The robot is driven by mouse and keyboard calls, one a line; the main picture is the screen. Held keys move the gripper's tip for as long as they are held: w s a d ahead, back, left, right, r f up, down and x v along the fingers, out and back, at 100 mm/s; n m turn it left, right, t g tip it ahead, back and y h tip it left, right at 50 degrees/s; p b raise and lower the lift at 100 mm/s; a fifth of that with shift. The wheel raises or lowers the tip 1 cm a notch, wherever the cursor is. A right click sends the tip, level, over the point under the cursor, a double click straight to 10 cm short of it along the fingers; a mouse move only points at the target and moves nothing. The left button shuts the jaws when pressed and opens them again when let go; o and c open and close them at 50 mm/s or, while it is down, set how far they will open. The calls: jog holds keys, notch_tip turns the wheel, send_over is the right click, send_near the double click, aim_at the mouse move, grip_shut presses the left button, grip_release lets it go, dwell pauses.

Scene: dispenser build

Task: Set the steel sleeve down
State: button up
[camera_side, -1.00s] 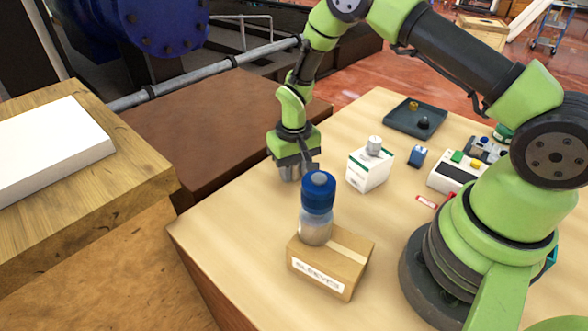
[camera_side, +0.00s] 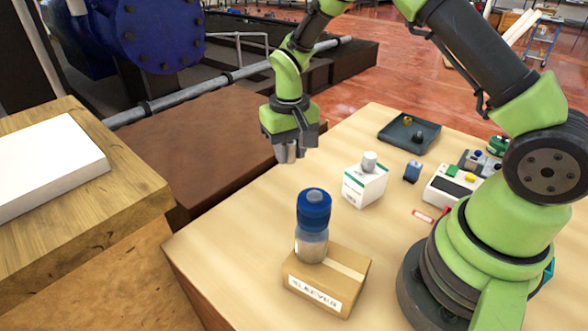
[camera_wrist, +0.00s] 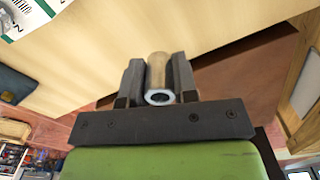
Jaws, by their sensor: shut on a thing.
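My gripper (camera_side: 291,146) is shut on the steel sleeve (camera_side: 287,154), a short grey metal cylinder. It holds the sleeve in the air near the far left edge of the light wooden table, beyond the bottle. In the wrist view the sleeve (camera_wrist: 158,78) sits between the two dark fingers of my gripper (camera_wrist: 157,82), its open round end facing the camera. The fingers hide part of the sleeve in the side view.
A blue-capped bottle (camera_side: 313,222) stands on a cardboard box labelled SLEEVES (camera_side: 320,291). A white box (camera_side: 365,186) with a grey knob on top stands to its right. A dark tray (camera_side: 386,133) and a blue block (camera_side: 412,171) are farther back.

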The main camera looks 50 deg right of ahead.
jog(key=d+r, duration=0.1)
jog(key=d, duration=1.4)
send_over(333, 161)
notch_tip(333, 161, down, 5)
jog(key=shift+r, duration=0.1)
jog(key=shift+w+f, duration=0.1)
jog(key=shift+f, duration=2.25)
jog(key=shift+f, duration=0.15)
jog(key=o, duration=1)
